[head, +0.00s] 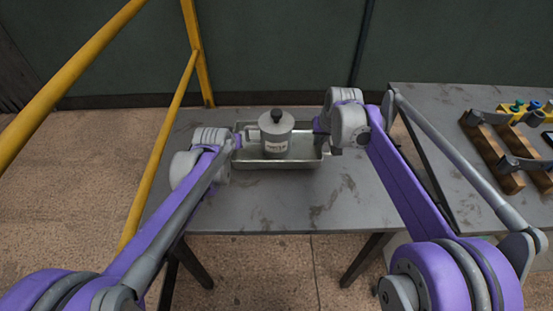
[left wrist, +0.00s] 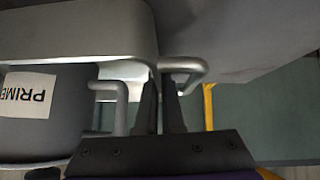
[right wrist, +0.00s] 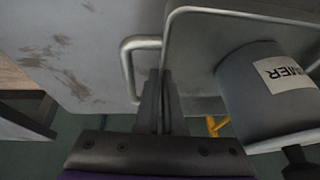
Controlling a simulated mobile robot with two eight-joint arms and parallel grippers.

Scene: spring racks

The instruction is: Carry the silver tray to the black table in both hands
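The silver tray (head: 240,161) sits level at the far part of the grey table and holds a grey canister labelled PRIMER (head: 277,142) with a black knob. My left gripper (head: 238,141) is at the tray's left end. In the left wrist view its fingers (left wrist: 160,95) are close together at the tray's looped handle (left wrist: 190,65). My right gripper (head: 322,132) is at the tray's right end. In the right wrist view its fingers (right wrist: 163,95) are close together at the other handle (right wrist: 128,60).
The grey table (head: 270,208) under the tray is otherwise bare. A second dark grey table (head: 425,105) stands at the right, with wooden and metal racks (head: 490,155) on it. A yellow rail (head: 160,150) stands at the left. A dark wall (head: 280,55) is behind.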

